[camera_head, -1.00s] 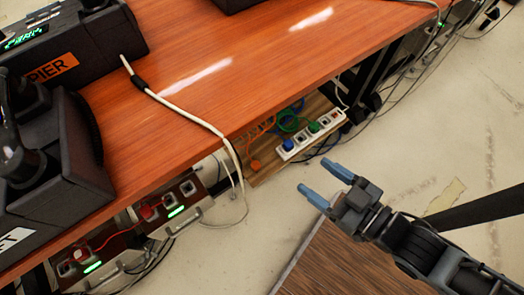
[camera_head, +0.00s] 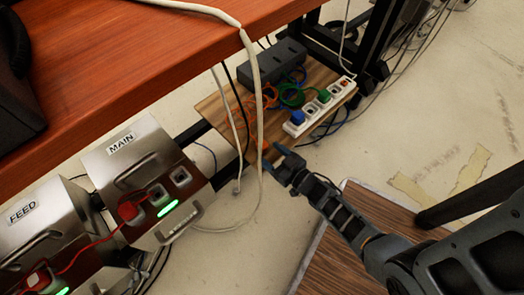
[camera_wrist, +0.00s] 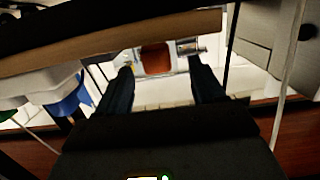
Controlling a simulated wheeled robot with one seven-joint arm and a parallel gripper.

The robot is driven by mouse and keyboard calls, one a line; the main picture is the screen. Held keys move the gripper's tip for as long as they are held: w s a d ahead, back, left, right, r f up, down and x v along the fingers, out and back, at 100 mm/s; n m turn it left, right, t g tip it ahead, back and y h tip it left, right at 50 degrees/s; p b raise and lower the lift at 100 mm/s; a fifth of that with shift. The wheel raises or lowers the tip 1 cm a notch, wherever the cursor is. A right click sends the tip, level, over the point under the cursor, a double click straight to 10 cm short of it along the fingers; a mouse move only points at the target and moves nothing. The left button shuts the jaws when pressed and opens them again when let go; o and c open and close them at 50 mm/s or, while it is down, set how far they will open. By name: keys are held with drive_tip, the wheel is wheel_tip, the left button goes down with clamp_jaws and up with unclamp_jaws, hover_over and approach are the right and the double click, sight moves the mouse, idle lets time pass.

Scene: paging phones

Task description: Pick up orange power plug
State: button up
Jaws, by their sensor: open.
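The orange power plug (camera_head: 265,146) shows small at the near edge of the wooden board under the desk, just past my fingertips, with an orange cord behind it. My gripper (camera_head: 280,158) is open, its blue fingers close to that edge and partly covering the plug area. In the wrist view my gripper (camera_wrist: 160,66) has its fingers apart. An orange-brown block shows in the gap between them; I cannot tell if it is the plug or something farther off. No contact is visible.
A white power strip (camera_head: 320,107) with blue and green plugs lies on the wooden board (camera_head: 212,112). A pale cable (camera_head: 259,85) hangs from the desk (camera_head: 120,60) beside my gripper. The metal MAIN box (camera_head: 145,165) stands left. Open floor lies below.

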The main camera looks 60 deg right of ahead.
sight(258, 143)
drive_tip(key=b+x, duration=0.1)
drive_tip(key=x, duration=0.3)
drive_tip(key=b+x, duration=0.1)
drive_tip(key=x, duration=0.2)
drive_tip(key=shift+s+d+b, duration=0.1)
drive_tip(key=shift+d+b, duration=0.15)
drive_tip(key=shift+b, duration=0.1)
drive_tip(key=c, duration=1.1)
